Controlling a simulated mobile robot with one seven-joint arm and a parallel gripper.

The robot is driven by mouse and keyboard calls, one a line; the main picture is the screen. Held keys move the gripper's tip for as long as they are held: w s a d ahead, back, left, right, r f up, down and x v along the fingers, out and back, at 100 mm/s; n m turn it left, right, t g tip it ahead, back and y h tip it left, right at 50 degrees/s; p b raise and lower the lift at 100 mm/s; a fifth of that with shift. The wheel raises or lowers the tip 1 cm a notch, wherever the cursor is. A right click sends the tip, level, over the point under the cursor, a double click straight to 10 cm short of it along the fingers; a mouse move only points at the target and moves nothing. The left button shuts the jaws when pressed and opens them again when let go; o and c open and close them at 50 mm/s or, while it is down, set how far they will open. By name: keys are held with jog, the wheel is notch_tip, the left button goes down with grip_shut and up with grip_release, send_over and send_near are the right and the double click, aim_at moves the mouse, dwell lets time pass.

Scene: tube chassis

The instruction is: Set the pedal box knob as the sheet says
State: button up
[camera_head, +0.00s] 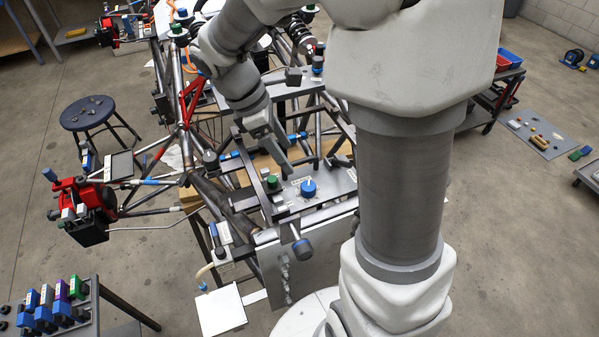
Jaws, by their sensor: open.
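My gripper (276,156) hangs over the middle of the tube chassis, pointing down, with its jaws open and nothing seen between them. Just below and right of it, a round blue knob (308,188) sits on a grey panel (338,186) with small pale labels. A green knob (272,182) stands left of the blue one, close under the fingertips in the picture; I cannot tell whether they touch. Which knob belongs to the pedal box is not clear. A blank-looking white sheet or plate (221,311) is at the lower left of the chassis; no writing is legible.
Chassis tubes, including a red one (191,98), surround the panel. A dark knob (302,247) sticks out in front. A stool (88,112) stands left, and a rack of coloured blocks (52,309) lower left. My arm hides the chassis's right side.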

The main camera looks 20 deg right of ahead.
aim_at(307, 186)
jog(key=b+x, duration=0.1)
jog(key=x, duration=1)
jog(key=shift+d+f, duration=0.1)
jog(key=shift+f, duration=0.15)
grip_shut()
